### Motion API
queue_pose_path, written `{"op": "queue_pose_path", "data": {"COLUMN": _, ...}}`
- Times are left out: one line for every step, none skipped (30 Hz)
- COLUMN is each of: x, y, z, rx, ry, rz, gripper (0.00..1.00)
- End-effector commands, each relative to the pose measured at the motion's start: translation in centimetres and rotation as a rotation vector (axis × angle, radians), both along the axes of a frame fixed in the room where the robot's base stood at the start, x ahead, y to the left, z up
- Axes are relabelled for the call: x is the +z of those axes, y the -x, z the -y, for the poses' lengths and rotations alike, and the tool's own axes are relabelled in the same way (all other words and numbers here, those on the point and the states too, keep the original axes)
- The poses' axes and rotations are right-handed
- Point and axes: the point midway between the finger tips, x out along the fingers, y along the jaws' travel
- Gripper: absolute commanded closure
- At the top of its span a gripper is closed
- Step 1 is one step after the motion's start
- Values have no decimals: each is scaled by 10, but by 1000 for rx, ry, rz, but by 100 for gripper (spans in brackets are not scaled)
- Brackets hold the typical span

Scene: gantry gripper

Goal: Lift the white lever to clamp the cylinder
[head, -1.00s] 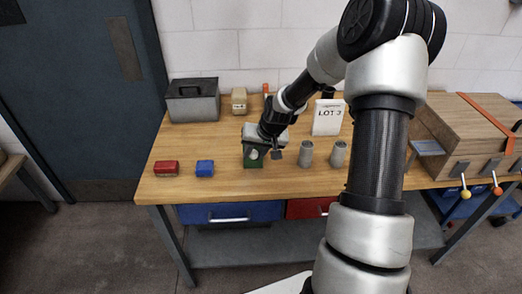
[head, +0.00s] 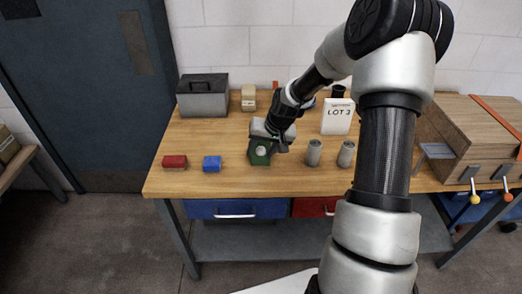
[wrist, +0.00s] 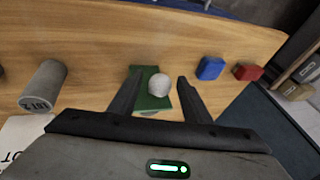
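A green clamp block (head: 259,158) stands near the front of the workbench, with a pale round piece (head: 262,150) at its front face. In the wrist view the green block (wrist: 146,92) carries this whitish rounded piece (wrist: 158,84); I cannot tell whether it is the lever's end or the cylinder's. My gripper (head: 281,144) is at the block's right side in the head view. In the wrist view my gripper (wrist: 153,82) is open, with one dark finger on each side of the whitish piece and visible gaps. My wrist hides part of the block's top.
Two grey cylinders (head: 314,153) (head: 346,154) stand to the right. A red block (head: 175,161) and a blue block (head: 212,164) lie to the left. A LOT 3 sign (head: 338,116), a grey toolbox (head: 203,96) and a large wooden box (head: 470,132) stand further back or right.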

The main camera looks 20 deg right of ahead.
Motion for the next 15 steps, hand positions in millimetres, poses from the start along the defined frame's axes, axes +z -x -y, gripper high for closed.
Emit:
{"op": "queue_pose_path", "data": {"x": 0, "y": 0, "z": 0, "rx": 0, "ry": 0, "rz": 1, "gripper": 56}}
{"op": "queue_pose_path", "data": {"x": 0, "y": 0, "z": 0, "rx": 0, "ry": 0, "rz": 1, "gripper": 56}}
{"op": "queue_pose_path", "data": {"x": 1, "y": 0, "z": 0, "rx": 0, "ry": 0, "rz": 1, "gripper": 56}}
{"op": "queue_pose_path", "data": {"x": 2, "y": 0, "z": 0, "rx": -1, "ry": 0, "rz": 2, "gripper": 56}}
{"op": "queue_pose_path", "data": {"x": 3, "y": 0, "z": 1, "rx": -1, "ry": 0, "rz": 2, "gripper": 56}}
{"op": "queue_pose_path", "data": {"x": 5, "y": 1, "z": 2, "rx": -1, "ry": 1, "rz": 4, "gripper": 56}}
{"op": "queue_pose_path", "data": {"x": 8, "y": 1, "z": 2, "rx": -2, "ry": 2, "rz": 4, "gripper": 56}}
{"op": "queue_pose_path", "data": {"x": 11, "y": 3, "z": 3, "rx": -2, "ry": 2, "rz": 4, "gripper": 56}}
{"op": "queue_pose_path", "data": {"x": 17, "y": 5, "z": 4, "rx": -2, "ry": 2, "rz": 4, "gripper": 56}}
{"op": "queue_pose_path", "data": {"x": 22, "y": 7, "z": 5, "rx": -2, "ry": 2, "rz": 5, "gripper": 56}}
{"op": "queue_pose_path", "data": {"x": 27, "y": 9, "z": 6, "rx": -2, "ry": 2, "rz": 5, "gripper": 56}}
{"op": "queue_pose_path", "data": {"x": 35, "y": 12, "z": 8, "rx": -3, "ry": 3, "rz": 6, "gripper": 56}}
{"op": "queue_pose_path", "data": {"x": 41, "y": 15, "z": 10, "rx": -3, "ry": 3, "rz": 6, "gripper": 56}}
{"op": "queue_pose_path", "data": {"x": 49, "y": 18, "z": 11, "rx": -4, "ry": 3, "rz": 7, "gripper": 56}}
{"op": "queue_pose_path", "data": {"x": 58, "y": 22, "z": 12, "rx": -4, "ry": 4, "rz": 5, "gripper": 56}}
